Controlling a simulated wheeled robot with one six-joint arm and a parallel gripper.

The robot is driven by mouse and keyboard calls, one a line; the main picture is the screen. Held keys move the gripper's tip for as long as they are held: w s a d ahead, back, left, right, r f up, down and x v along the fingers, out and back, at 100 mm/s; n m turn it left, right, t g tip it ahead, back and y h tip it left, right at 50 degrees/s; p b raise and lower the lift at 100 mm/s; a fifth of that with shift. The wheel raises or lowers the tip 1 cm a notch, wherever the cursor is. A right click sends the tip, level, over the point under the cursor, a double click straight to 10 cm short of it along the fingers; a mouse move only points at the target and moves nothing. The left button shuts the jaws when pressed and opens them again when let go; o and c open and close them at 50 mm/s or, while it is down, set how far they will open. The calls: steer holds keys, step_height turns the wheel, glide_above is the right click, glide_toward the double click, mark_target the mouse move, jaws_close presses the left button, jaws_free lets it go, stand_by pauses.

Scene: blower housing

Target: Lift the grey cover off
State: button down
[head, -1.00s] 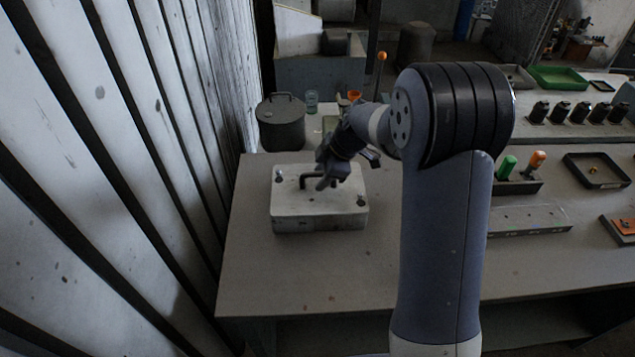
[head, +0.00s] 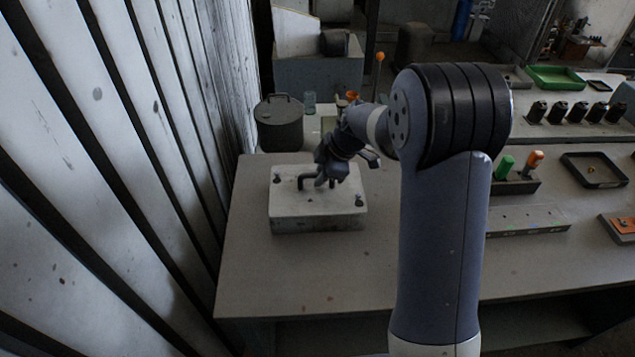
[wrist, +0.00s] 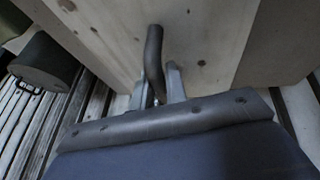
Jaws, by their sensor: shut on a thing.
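The grey cover (head: 318,212) is a light, box-like block on the left part of the table, with a dark bent handle (head: 303,181) on top. In the wrist view the cover's pale top (wrist: 215,35) fills the upper middle, and the dark handle bar (wrist: 154,62) runs between my fingers. My gripper (head: 326,181) is at the handle and shut on it; it also shows in the wrist view (wrist: 158,84). Knobs (head: 359,200) stand on the cover's top. What lies under the cover is hidden, and I cannot tell whether it is seated or slightly raised.
A dark lidded pot (head: 279,122) stands behind the cover. A pale slatted wall (head: 150,150) is close on the left. A holder with green and orange handles (head: 516,184) and a dark tray (head: 595,170) lie to the right. The table front (head: 300,280) is clear.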

step_height(320, 180, up, 36)
steer(key=p, duration=0.6)
steer(key=shift+p, duration=0.35)
stand_by(0.4)
